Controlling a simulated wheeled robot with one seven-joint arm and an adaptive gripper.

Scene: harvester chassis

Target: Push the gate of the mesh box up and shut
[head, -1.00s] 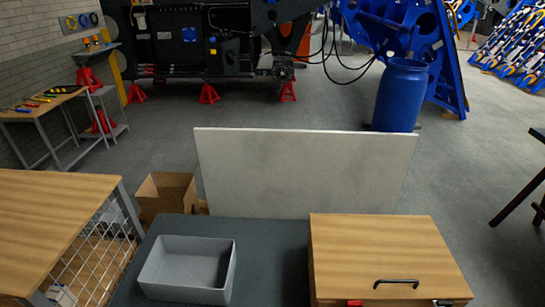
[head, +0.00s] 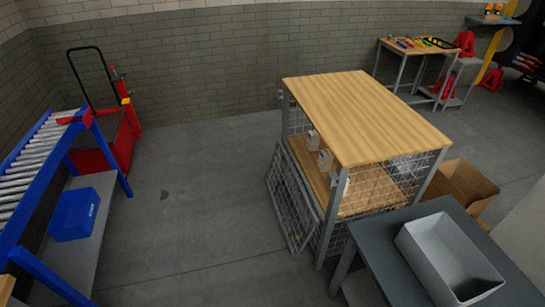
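The mesh box (head: 365,110) stands in the middle right of the head view, with a wooden top, grey posts and wire mesh sides. Its gate (head: 291,200) is a framed mesh panel on the left side. The gate hangs down and leans outward at its top, so the upper part of that side is open. A wooden shelf (head: 352,203) with several small pale items (head: 326,160) shows inside. The gate's lower edge is near the floor; its hinge is hard to make out. My gripper is not in view.
A dark table (head: 395,228) with a grey bin (head: 448,262) stands close at the right of the box. A cardboard box (head: 462,188) lies behind it. A blue roller conveyor (head: 45,165) stands at far left. The floor (head: 190,190) between conveyor and gate is clear.

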